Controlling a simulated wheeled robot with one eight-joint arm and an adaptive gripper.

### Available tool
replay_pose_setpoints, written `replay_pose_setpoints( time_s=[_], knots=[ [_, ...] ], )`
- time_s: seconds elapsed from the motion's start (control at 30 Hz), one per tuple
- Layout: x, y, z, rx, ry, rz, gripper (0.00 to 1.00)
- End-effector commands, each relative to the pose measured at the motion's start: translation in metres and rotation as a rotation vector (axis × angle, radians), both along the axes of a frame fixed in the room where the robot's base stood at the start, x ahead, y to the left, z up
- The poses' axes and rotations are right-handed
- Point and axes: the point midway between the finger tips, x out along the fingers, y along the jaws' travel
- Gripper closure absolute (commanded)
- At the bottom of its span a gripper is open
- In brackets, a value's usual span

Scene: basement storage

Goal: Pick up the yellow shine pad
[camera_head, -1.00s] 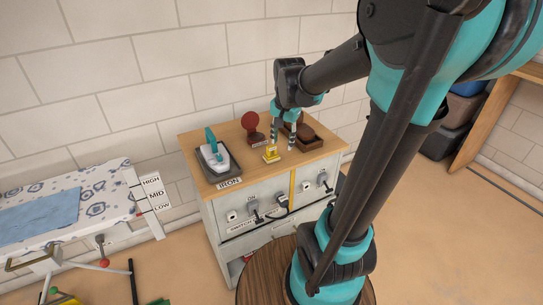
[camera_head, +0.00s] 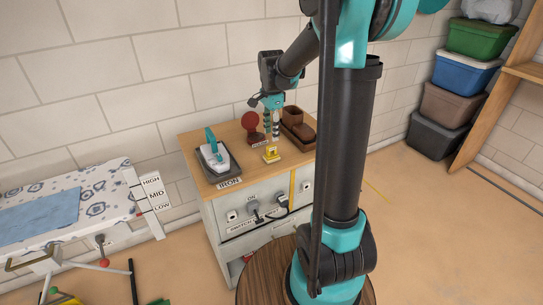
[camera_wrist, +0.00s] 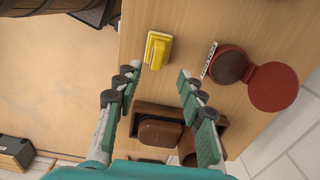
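The yellow shine pad (camera_head: 271,153) is a small yellow block on the wooden cabinet top, near its front edge. In the wrist view the pad (camera_wrist: 157,50) lies beyond my fingertips, nearer the left finger's side. My gripper (camera_head: 272,137) is over the cabinet top, just behind the pad in the head view. In the wrist view my gripper (camera_wrist: 160,72) has its two fingers spread wide with nothing between the tips. The pad is apart from both fingers.
An open dark-red round tin (camera_wrist: 272,86) with a small label stands beside the pad. A brown box (camera_head: 298,128) holding a brown block is to the right. An iron (camera_head: 216,154) rests on its plate at the left. Stacked bins (camera_head: 462,74) stand far right.

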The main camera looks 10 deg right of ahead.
Motion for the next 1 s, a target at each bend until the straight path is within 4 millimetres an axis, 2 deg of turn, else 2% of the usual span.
replay_pose_setpoints(
  time_s=[0.1, 0.37, 0.7, 1.0],
  knots=[
    [0.0, 0.0, -0.016, 0.0, 0.0, 0.0, 0.6],
    [-0.001, 0.0, -0.032, 0.0, 0.0, 0.001, 0.6],
    [-0.004, 0.001, -0.074, 0.0, 0.0, 0.001, 0.6],
    [-0.005, 0.001, -0.077, 0.0, 0.0, 0.001, 0.62]
  ],
)
